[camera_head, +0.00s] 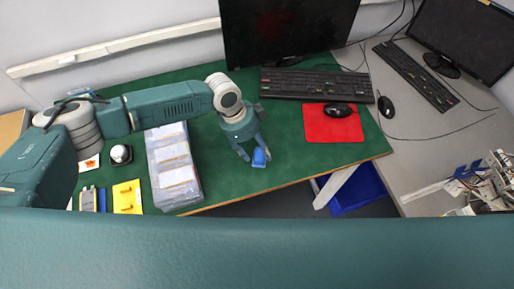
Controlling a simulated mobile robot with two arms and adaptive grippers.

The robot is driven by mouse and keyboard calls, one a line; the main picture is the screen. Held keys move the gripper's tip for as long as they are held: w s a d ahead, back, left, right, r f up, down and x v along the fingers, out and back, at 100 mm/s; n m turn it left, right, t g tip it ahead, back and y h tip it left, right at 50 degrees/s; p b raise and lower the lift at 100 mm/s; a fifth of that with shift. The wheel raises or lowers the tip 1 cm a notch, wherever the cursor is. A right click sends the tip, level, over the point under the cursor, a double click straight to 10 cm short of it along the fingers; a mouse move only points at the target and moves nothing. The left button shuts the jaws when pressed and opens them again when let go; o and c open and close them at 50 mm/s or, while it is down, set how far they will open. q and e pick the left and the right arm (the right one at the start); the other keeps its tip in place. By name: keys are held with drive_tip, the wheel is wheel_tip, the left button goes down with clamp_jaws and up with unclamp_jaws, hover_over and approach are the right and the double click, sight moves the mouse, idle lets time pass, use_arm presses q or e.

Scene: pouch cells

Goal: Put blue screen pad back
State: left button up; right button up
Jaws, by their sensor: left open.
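A small blue object (259,158), which looks like the blue screen pad, is on the green table (285,160) near its front edge. My left gripper (253,156) reaches down from the left arm and is open. Its fingertips are at the blue object, one on the left and one at its right side; I cannot tell whether they touch it. Another narrow blue item (101,200) lies at the table's left end, between a silver-grey piece and a yellow plate. My right gripper is not in view.
A clear box with white labels (172,170) stands left of the gripper. A yellow plate (127,197) and a round black-and-white item (121,154) lie further left. A keyboard (315,84), red mouse mat (332,128) and monitor (285,25) are behind and right.

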use_arm(q)
drive_tip(key=b+v, duration=0.2)
drive_tip(key=v, duration=1)
drive_tip(key=shift+s+f, duration=0.1)
